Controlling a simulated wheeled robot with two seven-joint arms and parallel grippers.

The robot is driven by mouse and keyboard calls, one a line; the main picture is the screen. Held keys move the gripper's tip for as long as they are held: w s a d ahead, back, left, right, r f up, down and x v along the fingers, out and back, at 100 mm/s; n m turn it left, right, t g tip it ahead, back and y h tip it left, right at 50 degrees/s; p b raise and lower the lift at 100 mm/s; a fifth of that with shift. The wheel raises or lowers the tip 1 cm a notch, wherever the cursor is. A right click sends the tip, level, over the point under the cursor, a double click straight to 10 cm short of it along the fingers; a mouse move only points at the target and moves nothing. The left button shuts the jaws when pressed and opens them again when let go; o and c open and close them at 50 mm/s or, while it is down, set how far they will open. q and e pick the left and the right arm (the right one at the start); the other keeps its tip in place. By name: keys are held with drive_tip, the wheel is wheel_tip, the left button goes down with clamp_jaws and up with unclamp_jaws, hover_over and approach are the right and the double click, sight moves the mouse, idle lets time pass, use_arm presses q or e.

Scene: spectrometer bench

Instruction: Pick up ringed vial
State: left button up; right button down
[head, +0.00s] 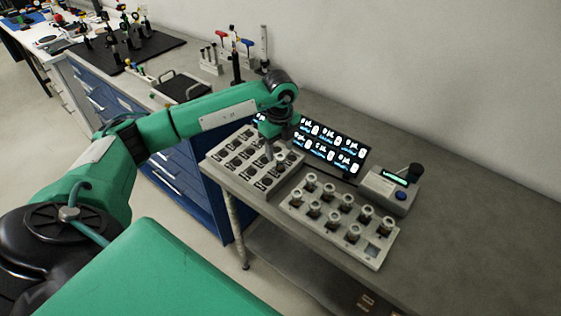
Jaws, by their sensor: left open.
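A pale rack (372,263) on the bench holds several vials with light caps, standing upright in rows. The vials are too small to tell which one carries a ring. My left gripper (280,157) points down over the right part of a grey tray (222,158) with dark slots, left of the rack. It is open; its fingers are small and partly hidden by the wrist, and I cannot tell whether anything is between them. My right gripper is out of view.
A lit screen (331,147) stands behind the tray and rack. A small device (388,190) with a blue button and dark top sits right of it. A dark tray (181,88) and tool holders (210,62) are behind my left arm. The bench's right side is clear.

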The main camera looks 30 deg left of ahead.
sight(280, 156)
use_arm(q)
drive_tip(key=shift+f+p, duration=0.7)
wheel_tip(280, 156, down, 3)
drive_tip(key=shift+w+f+p, duration=0.15)
drive_tip(key=shift+f+p, duration=0.05)
drive_tip(key=shift+p, duration=0.45)
drive_tip(key=shift+f, duration=0.2)
drive_tip(key=shift+a, duration=0.1)
drive_tip(key=c, duration=0.9)
drive_tip(key=shift+c, duration=0.7)
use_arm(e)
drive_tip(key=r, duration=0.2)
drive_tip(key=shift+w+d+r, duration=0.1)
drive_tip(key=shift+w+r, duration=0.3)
use_arm(q)
drive_tip(key=shift+r, duration=0.1)
